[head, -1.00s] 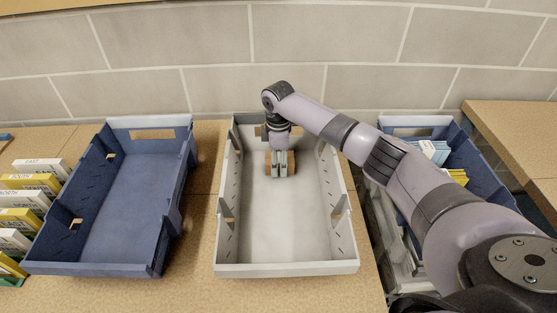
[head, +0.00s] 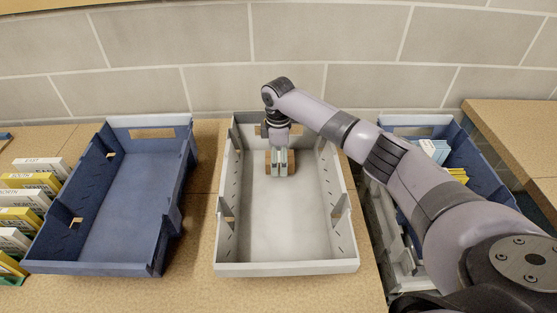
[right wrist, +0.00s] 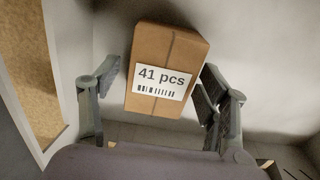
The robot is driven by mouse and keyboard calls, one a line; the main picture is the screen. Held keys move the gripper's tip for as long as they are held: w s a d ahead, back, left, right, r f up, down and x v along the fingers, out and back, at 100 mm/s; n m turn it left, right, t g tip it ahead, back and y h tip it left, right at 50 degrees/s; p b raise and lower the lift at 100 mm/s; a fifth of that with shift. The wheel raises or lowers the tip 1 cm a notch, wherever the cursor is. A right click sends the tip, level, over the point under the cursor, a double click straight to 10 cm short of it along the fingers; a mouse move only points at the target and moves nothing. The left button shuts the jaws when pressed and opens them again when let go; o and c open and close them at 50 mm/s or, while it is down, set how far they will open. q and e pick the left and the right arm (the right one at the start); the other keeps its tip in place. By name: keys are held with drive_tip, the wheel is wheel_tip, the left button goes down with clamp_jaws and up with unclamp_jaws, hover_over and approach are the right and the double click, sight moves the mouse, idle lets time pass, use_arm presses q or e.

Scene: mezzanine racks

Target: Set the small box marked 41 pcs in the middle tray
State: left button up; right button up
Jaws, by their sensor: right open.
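The small brown box marked 41 pcs (right wrist: 170,55) is in the far part of the grey middle tray (head: 287,268). Its label faces the right wrist camera, and a sliver of the box (head: 294,169) shows beside the fingers in the head view. My right gripper (head: 281,170) reaches down into the tray over the box. In the right wrist view my right gripper (right wrist: 160,95) is open, with one finger on each side of the box. A gap shows at the left finger; the right finger is very close to the box, and contact is unclear. My left gripper is out of view.
An empty blue tray (head: 95,268) stands to the left. Another blue tray (head: 490,178) with white, blue and yellow items stands to the right, partly behind my arm. Labelled boxes (head: 30,200) line the left edge. A block wall is behind.

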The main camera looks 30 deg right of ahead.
wheel_tip(320, 180, up, 11)
drive_tip(key=shift+r+b, duration=0.2)
drive_tip(key=shift+b, duration=0.1)
idle(0.4)
